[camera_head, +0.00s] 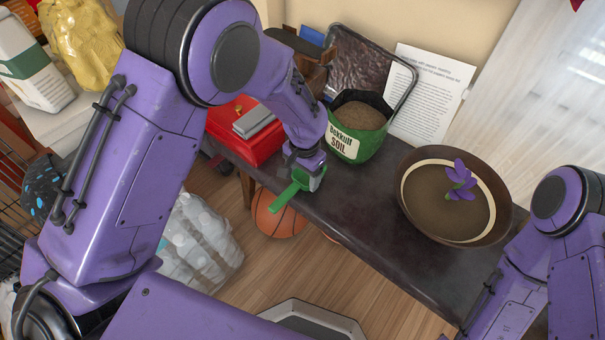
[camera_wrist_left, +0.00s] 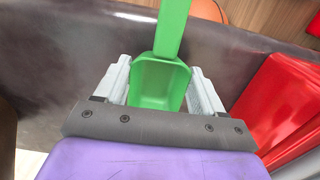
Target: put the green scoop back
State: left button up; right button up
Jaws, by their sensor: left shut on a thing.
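The green scoop (camera_head: 284,198) is held in my left gripper (camera_head: 306,174), just in front of the dark table's front edge area in the head view. In the left wrist view the scoop (camera_wrist_left: 160,85) sits between the two grey fingers, its bowl near the palm and its handle pointing away. The left gripper is shut on it. A green bag of soil (camera_head: 368,147), open at the top with brown soil inside, stands on the table just right of the left gripper. My right arm shows at the right edge, but its gripper is not in view.
The dark table (camera_head: 365,205) has clear room between the soil bag and a wide brown bowl (camera_head: 410,215) with a purple flower. A red box (camera_head: 232,143) stands left of the gripper. A dark tray (camera_head: 358,65) and a paper sheet (camera_head: 432,100) lean behind. A basketball (camera_head: 275,218) lies below.

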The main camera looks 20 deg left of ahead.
aim_at(304, 183)
pick_arm(q)
jog(key=o, duration=1.2)
jog(key=shift+c, duration=0.2)
notch_tip(304, 183, up, 12)
jog(key=p, duration=0.4)
jog(key=shift+w, duration=0.25)
jog(key=shift+r, duration=0.1)
